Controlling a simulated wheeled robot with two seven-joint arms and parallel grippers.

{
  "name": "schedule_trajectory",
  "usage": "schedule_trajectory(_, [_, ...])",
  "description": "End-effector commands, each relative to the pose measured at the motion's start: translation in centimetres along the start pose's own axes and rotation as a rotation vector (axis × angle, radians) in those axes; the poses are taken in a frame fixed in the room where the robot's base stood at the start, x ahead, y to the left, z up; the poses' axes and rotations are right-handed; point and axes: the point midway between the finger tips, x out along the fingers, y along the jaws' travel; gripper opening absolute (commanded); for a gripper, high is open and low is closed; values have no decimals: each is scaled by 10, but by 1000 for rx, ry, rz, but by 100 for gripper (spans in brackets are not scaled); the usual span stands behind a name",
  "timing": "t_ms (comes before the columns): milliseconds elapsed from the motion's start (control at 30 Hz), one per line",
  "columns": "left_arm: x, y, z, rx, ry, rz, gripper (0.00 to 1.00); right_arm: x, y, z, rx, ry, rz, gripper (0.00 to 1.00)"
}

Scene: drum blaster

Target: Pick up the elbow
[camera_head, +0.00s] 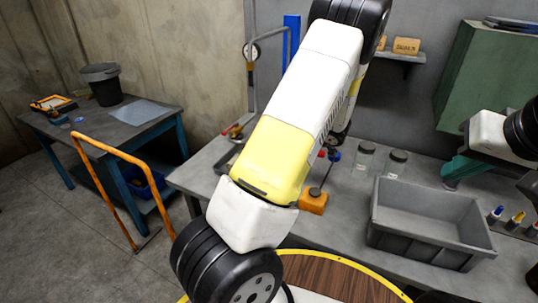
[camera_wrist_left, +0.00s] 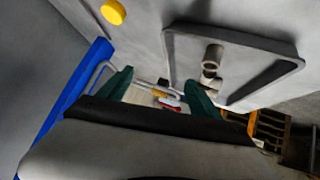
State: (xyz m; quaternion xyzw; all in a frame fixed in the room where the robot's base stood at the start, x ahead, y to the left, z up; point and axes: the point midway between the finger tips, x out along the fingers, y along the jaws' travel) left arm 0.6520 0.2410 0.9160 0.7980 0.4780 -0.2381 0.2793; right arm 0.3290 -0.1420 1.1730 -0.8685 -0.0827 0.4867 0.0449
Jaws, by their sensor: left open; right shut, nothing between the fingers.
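In the left wrist view, a grey-beige bent pipe piece, which looks like the elbow (camera_wrist_left: 211,60), lies on a shallow grey tray (camera_wrist_left: 285,68) with a raised dark rim. My left gripper (camera_wrist_left: 160,86) is open, its two teal fingers spread apart. The elbow is beyond the right-hand finger and not between the fingers; its lower end is close to that finger in the picture. I cannot tell if they touch. In the head view my left arm hides the elbow and the left gripper. My right gripper (camera_head: 457,176) is shut and empty above the bench's right part.
A large empty grey bin (camera_head: 430,222) stands on the grey bench (camera_head: 345,205). Markers (camera_head: 515,219) stand at the right. A blue post (camera_wrist_left: 75,92) is left of the left gripper.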

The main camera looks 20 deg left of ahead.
Motion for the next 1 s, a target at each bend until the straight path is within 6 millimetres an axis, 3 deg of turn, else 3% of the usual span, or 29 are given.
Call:
schedule_trajectory(100, [24, -40, 11, 17, 159, -167, 73, 0, 0, 0, 0, 0, 0, 0])
schedule_trajectory(300, [32, -81, 15, 27, 323, -330, 73, 0, 0, 0, 0, 0, 0, 0])
schedule_trajectory(467, [36, -93, 14, 29, 363, -369, 73, 0, 0, 0, 0, 0, 0, 0])
schedule_trajectory(1000, [92, -119, -15, 30, 362, -370, 73, 0, 0, 0, 0, 0, 0, 0])
